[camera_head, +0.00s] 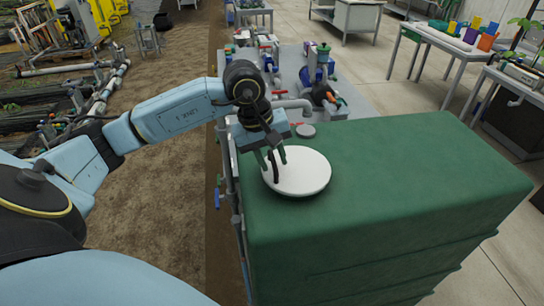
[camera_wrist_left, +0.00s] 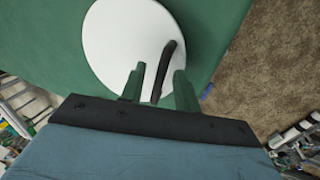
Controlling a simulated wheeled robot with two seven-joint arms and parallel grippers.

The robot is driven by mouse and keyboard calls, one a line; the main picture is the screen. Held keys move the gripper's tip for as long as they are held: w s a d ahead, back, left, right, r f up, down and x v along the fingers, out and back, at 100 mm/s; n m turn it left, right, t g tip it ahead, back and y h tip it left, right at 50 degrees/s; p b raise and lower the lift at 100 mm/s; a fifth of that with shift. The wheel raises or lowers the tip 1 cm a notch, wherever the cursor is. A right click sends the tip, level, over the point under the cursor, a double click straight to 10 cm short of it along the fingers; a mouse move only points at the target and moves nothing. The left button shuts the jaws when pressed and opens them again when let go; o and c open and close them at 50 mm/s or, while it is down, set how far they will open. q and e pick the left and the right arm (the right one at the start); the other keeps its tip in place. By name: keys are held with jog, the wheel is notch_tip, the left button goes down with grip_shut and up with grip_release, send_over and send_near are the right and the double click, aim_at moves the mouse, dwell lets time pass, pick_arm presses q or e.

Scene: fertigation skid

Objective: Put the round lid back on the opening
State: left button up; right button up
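The round white lid (camera_head: 307,172) lies flat on top of the green tank (camera_head: 410,165), near its left edge. It also shows in the left wrist view (camera_wrist_left: 115,40). A dark curved handle (camera_wrist_left: 166,65) stands up from the lid on the side toward the tank's edge. My left gripper (camera_head: 272,161) is above that side, fingers pointing down. Its two green fingers (camera_wrist_left: 158,84) are apart, one on each side of the handle, with gaps visible. No opening shows on the tank top; whether one is under the lid is hidden. My right gripper is out of view.
A small grey cap (camera_head: 306,130) sits on the tank's far edge, behind the lid. Pipes and pumps stand on a grey skid (camera_head: 352,101) beyond. A thin pipe with a blue valve (camera_head: 222,199) runs along the tank's left side. The tank top to the right is clear.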

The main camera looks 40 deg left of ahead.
pick_arm(q)
jog(key=v, duration=1.2)
jog(key=shift+b, duration=0.4)
